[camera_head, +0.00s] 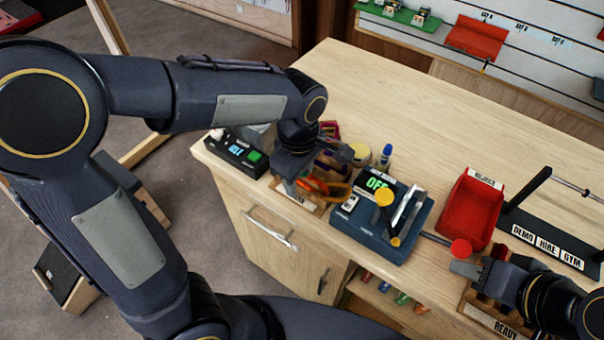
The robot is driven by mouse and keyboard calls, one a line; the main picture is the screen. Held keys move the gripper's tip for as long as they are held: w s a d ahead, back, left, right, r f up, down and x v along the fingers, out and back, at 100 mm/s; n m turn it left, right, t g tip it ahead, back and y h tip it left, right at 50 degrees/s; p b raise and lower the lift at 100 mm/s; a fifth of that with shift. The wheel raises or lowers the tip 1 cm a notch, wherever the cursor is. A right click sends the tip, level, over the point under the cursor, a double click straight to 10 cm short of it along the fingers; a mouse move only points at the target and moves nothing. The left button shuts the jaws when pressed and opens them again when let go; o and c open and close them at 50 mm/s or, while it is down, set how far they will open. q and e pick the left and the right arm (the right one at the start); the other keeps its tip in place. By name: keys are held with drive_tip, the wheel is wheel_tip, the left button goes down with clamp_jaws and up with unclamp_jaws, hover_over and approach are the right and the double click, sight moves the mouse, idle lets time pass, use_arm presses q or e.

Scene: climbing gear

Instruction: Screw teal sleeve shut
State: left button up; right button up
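I cannot make out a teal sleeve in the head view. Orange and dark looped gear (325,187) lies in a small labelled wooden tray (300,200) near the counter's front edge. My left gripper (318,168) is low over this tray and hides part of it; whether its fingers hold anything is not clear. My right gripper (470,270) is at the lower right, over the wooden tray marked READY (490,322). Its fingertips are small and partly merged, so its opening is unclear. The dark slots of that tray are partly covered by my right arm.
A blue device (362,235) with a green OFF display, yellow knob and metal lever stands mid-counter. A red-knobbed handle (460,248) and red REJECT bin (468,208) are to its right. A DEMO HIRE GYM rack (548,243) is far right. The counter's back (400,110) is clear.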

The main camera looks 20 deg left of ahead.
use_arm(q)
drive_tip(key=shift+r+p, duration=0.9)
drive_tip(key=shift+r, duration=0.3)
drive_tip(key=shift+w+d, duration=0.3)
drive_tip(key=shift+w, duration=0.35)
drive_tip(key=shift+f, duration=0.1)
drive_tip(key=shift+f+b, duration=1)
drive_tip(key=shift+f, duration=0.4)
drive_tip(key=shift+s+a+r, duration=0.1)
drive_tip(key=shift+s+a, duration=0.1)
drive_tip(key=shift+s, duration=0.5)
drive_tip(key=shift+r, duration=0.15)
